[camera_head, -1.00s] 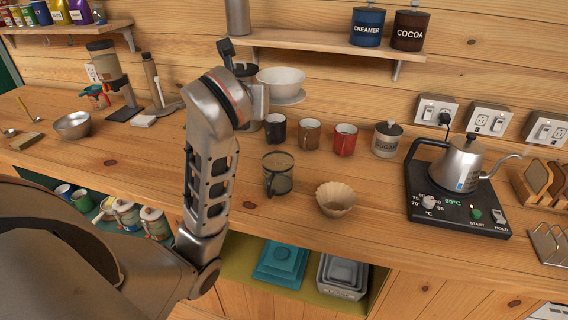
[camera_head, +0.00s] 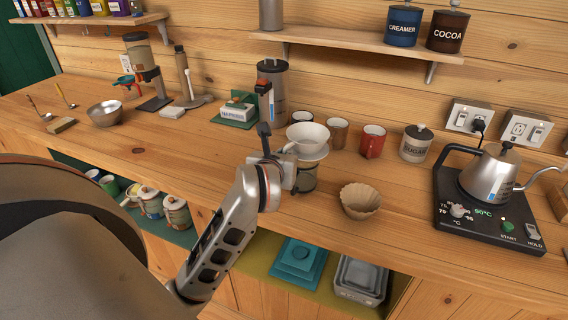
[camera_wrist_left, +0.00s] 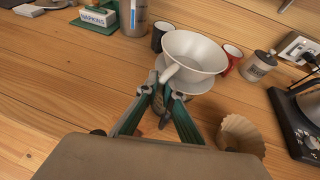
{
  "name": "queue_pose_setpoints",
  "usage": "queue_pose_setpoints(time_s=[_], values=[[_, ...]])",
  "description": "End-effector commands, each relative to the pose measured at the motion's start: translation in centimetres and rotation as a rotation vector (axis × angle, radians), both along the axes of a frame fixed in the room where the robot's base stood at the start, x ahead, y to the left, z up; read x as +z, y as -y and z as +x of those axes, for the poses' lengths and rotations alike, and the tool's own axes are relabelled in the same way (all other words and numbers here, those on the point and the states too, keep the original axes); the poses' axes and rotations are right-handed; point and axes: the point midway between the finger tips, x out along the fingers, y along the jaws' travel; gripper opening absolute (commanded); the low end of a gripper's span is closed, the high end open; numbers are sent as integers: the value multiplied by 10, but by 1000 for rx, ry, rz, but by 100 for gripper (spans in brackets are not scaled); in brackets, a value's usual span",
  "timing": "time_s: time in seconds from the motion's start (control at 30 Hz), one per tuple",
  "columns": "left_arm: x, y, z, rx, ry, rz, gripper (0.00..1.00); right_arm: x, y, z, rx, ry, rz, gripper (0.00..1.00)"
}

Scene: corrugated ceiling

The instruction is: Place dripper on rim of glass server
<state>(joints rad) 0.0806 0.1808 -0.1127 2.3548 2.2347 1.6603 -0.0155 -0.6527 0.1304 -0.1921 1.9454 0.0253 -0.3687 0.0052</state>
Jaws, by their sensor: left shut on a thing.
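The white dripper (camera_head: 308,136) is upright, with its wide flange below the cone. My left gripper (camera_head: 287,166) is shut on the dripper's handle side; in the left wrist view the fingers (camera_wrist_left: 164,88) meet at the handle of the dripper (camera_wrist_left: 192,54). The glass server (camera_head: 306,182) stands on the counter directly under the dripper in the head view, partly hidden by my gripper and the dripper. I cannot tell whether the flange touches the server's rim. My right gripper is not in view.
A paper filter (camera_head: 360,201) stands right of the server. Mugs, including a red one (camera_head: 372,141), and the sugar jar (camera_head: 416,144) stand behind. The kettle (camera_head: 492,172) sits on its black base at right.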

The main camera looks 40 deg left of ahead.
Motion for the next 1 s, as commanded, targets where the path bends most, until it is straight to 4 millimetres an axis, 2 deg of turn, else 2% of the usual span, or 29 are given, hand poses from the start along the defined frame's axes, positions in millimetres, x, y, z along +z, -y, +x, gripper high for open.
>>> queue_pose_setpoints(time_s=[0.03,0.17,0.6,0.63,0.67,1.0], values=[[-10,0,0,0,-4,2,0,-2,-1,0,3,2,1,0],[-22,0,0,0,-1,0,0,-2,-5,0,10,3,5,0],[-28,0,0,0,1,0,0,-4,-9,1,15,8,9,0],[-27,0,0,0,0,0,14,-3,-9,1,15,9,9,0],[-27,0,0,0,0,0,22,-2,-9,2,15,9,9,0],[-26,0,0,0,0,0,23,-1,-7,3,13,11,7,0]])
